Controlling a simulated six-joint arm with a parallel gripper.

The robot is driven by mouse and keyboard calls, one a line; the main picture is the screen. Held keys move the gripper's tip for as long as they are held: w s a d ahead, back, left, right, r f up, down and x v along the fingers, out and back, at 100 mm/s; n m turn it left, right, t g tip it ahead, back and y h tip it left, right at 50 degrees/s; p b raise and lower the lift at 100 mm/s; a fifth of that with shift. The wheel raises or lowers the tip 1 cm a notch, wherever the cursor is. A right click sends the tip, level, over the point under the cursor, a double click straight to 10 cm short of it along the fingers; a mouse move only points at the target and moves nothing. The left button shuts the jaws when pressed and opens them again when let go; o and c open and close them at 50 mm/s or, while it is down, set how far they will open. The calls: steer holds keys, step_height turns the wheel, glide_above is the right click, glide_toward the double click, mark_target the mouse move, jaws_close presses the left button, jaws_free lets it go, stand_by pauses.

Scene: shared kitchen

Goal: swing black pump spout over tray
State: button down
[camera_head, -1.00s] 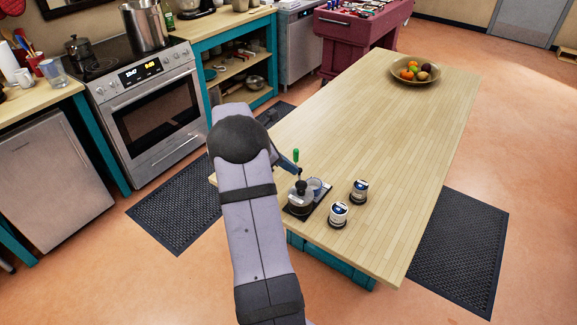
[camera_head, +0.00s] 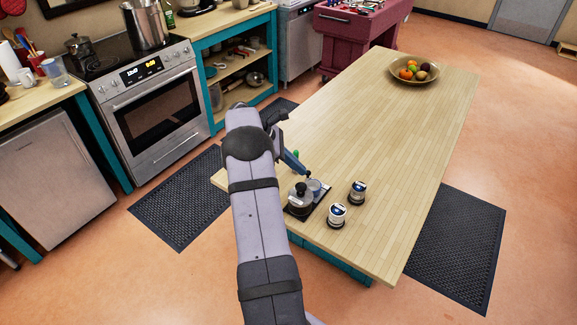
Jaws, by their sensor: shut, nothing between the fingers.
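A dark round pump jar (camera_head: 300,200) with a lid stands on a black tray (camera_head: 293,212) at the near left end of the wooden island. A small pale cup (camera_head: 315,186) stands beside the jar, on its far right side. My gripper (camera_head: 303,170), blue-grey, is shut and empty, reaching down to the right just above the jar and cup. A small black piece (camera_head: 308,175), which may be the pump spout, shows at its tip near the cup. A bit of green (camera_head: 296,153) shows behind my gripper. I cannot tell whether gripper and spout touch.
Two jars with dark lids and white labels, one nearer (camera_head: 337,216) and one farther (camera_head: 357,193), stand right of the tray. A fruit bowl (camera_head: 414,70) is at the island's far end. The middle of the island (camera_head: 375,125) is clear.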

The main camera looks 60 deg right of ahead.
steer(key=shift+s+d, duration=0.3)
steer(key=shift+s, duration=0.15)
stand_by(0.6)
steer(key=w+f+v, duration=0.1)
steer(key=w+v, duration=0.1)
steer(key=v, duration=1.1)
steer(key=shift+w+d+f, duration=0.15)
steer(key=shift+w+f, duration=0.15)
